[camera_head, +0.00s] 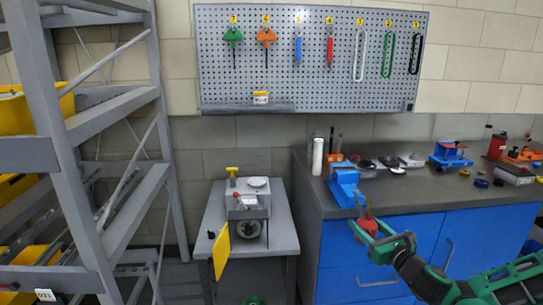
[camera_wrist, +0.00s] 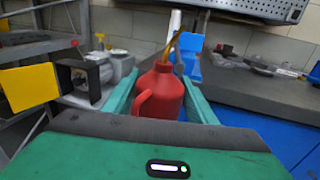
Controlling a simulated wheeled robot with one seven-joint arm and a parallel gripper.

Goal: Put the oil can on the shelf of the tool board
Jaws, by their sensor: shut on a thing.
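The red oil can (camera_wrist: 160,97) with a handle and a thin yellowish spout fills the middle of the wrist view, between my gripper's two green fingers. In the head view the red oil can (camera_head: 368,226) is held in front of the blue cabinet, just below the counter edge. My gripper (camera_head: 372,232) is shut on it. The can looks roughly upright. The tool board (camera_head: 320,95) hangs on the wall at the back, with its grey shelf (camera_head: 225,108) along the lower edge. A small yellow-topped container (camera_head: 260,97) stands on that shelf. The board's lower edge also shows in the wrist view (camera_wrist: 250,7).
The counter (camera_head: 430,188) on the right bears a blue vise (camera_head: 345,183), a white roll (camera_head: 317,156) and several tools. A grey machine (camera_head: 248,200) with a yellow plate (camera_head: 221,250) stands on a small table. A grey rack (camera_head: 70,150) with yellow bins is at left.

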